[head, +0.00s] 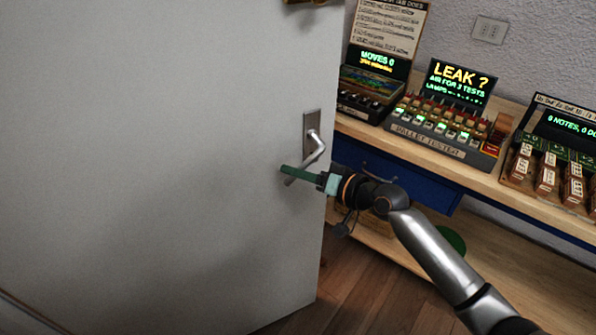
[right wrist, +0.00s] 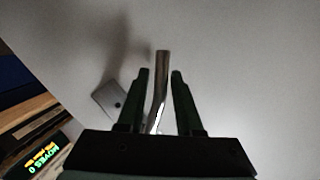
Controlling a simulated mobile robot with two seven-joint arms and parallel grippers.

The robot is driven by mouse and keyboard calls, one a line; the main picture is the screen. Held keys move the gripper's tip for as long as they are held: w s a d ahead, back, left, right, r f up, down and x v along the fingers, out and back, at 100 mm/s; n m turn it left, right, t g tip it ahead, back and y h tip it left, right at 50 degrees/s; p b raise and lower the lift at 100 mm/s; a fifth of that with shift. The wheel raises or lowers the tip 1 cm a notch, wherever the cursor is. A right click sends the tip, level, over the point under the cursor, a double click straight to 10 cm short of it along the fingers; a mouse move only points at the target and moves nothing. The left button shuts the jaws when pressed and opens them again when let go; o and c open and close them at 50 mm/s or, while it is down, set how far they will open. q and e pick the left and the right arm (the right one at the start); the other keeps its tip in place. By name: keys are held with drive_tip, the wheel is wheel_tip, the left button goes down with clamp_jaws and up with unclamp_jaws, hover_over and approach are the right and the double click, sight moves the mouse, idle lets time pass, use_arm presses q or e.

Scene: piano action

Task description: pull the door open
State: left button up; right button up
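The light grey door (head: 180,150) fills the left of the head view, its free edge at the right. Its metal lever handle (head: 319,150) sits on a plate (head: 312,122) near that edge. My right gripper (head: 284,171) has its green fingers at the lever's free end. In the right wrist view the lever (right wrist: 161,65) lies between the two open fingers (right wrist: 160,75), with a gap visible on each side. The plate (right wrist: 108,100) is left of the fingers there. The left gripper does not show.
A wooden bench (head: 480,178) with lit test boxes (head: 440,125) stands right of the door edge. A blue drawer (head: 395,182) is under its top. Wooden floor (head: 365,285) shows below. A small brass-coloured part shows at the top edge.

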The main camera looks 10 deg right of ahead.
drive_tip(key=shift+o, duration=1)
drive_tip(key=shift+d, duration=0.15)
drive_tip(key=b+v, duration=0.1)
drive_tip(key=v, duration=1.1)
drive_tip(key=shift+s, duration=0.25)
drive_tip(key=shift+c, duration=0.4)
